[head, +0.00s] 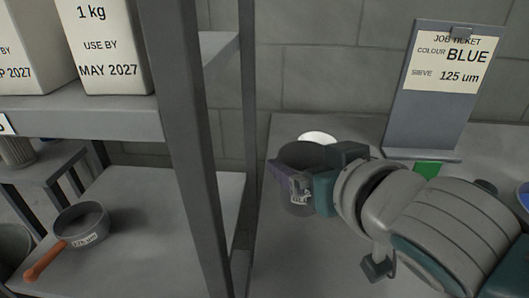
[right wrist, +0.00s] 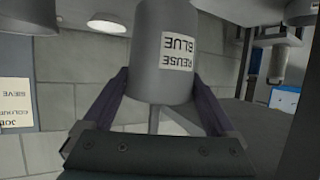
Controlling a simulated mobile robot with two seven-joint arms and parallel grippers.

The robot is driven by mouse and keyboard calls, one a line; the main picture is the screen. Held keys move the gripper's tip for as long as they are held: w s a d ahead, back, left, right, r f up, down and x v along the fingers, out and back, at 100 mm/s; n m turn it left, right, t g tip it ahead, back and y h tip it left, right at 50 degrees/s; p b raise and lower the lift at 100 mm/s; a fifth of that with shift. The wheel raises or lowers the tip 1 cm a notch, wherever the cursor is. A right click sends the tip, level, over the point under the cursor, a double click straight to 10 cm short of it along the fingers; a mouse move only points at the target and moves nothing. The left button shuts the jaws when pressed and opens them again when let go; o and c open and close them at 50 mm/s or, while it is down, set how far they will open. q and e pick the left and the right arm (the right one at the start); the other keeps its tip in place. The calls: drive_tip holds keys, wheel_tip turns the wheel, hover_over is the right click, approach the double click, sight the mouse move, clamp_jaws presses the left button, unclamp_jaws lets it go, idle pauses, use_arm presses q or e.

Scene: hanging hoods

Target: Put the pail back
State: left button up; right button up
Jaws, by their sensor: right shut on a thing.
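The grey pail (head: 302,153) is at the left part of the right-hand bench, just right of the dark rack post. In the right wrist view it shows as a grey cylinder (right wrist: 150,75) with a label reading REUSE BLUE, upside down in the picture. My right gripper (head: 298,188) has its fingers on either side of it and is shut on it. The gripper and arm hide part of the pail. I cannot tell whether its base touches the bench. My left gripper is not in view.
A job ticket stand (head: 428,115) reading BLUE, 125 um stands on the bench at right. A white round thing (head: 318,137) is behind the pail. The rack post (head: 187,130) stands close left. A sieve pan (head: 82,222) with an orange handle sits on the lower shelf.

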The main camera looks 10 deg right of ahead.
drive_tip(key=shift+f+b, duration=0.95)
drive_tip(key=shift+f, duration=1.55)
